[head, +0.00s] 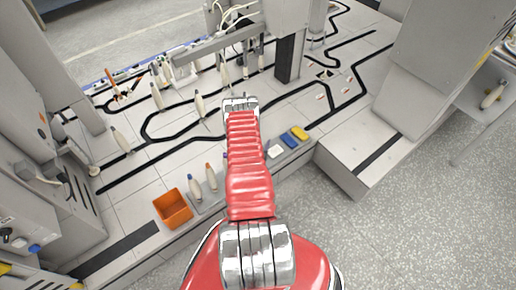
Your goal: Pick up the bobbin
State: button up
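Several pale bobbins are in view. One with a blue tip (195,189) and one with an orange tip (211,177) stand side by side on a grey tray (207,205) at the near edge of the platform, left of my red arm. A blue tip beside the arm may belong to another bobbin, mostly hidden. More bobbins stand farther back, such as one at the left (121,139) and one in the middle (200,104). My arm reaches forward over the platform and covers part of the tray area. My gripper's fingers do not show.
An orange bin (173,208) sits left of the tray. Yellow (299,133), blue (289,140) and white (275,151) items lie right of the arm. Grey machine housings stand left and right. A bobbin (493,95) lies at far right. The speckled floor at lower right is clear.

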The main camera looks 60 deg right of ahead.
jog(key=shift+c, duration=0.6)
jog(key=c, duration=1.1)
